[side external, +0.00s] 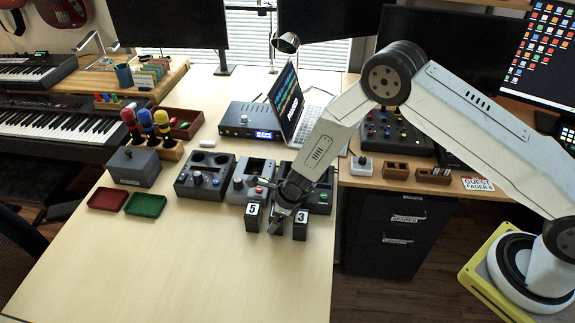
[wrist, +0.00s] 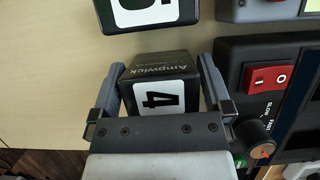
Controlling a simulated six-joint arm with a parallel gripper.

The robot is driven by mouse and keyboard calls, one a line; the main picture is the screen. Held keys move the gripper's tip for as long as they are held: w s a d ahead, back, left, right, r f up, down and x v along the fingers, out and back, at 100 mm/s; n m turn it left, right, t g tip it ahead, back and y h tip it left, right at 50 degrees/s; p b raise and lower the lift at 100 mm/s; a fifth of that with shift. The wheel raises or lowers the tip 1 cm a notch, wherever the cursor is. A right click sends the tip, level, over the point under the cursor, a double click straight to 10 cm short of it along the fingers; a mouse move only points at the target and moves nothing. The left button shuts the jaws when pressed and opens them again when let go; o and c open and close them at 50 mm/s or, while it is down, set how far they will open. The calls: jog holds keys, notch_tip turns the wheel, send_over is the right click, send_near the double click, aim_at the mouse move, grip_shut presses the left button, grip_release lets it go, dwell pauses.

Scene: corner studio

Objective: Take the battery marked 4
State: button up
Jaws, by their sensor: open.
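The battery marked 4 (wrist: 158,92) is a black block with a white number label and the word Ampwick on it. In the side view my gripper (side external: 281,212) is low at the table between the battery marked 5 (side external: 252,217) and the battery marked 3 (side external: 300,225). There the battery marked 4 is mostly hidden by my gripper.
Close behind stand grey device boxes, the left one (side external: 205,177) with round wells. A red switch (wrist: 270,78) and an orange knob (wrist: 253,139) are near my right finger. Red (side external: 107,199) and green (side external: 146,205) trays lie left. The table front (side external: 200,270) is clear.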

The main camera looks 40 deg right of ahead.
dwell(0.3)
jog(key=c, duration=1.3)
jog(key=shift+r, duration=0.15)
jog(key=shift+r, duration=4.95)
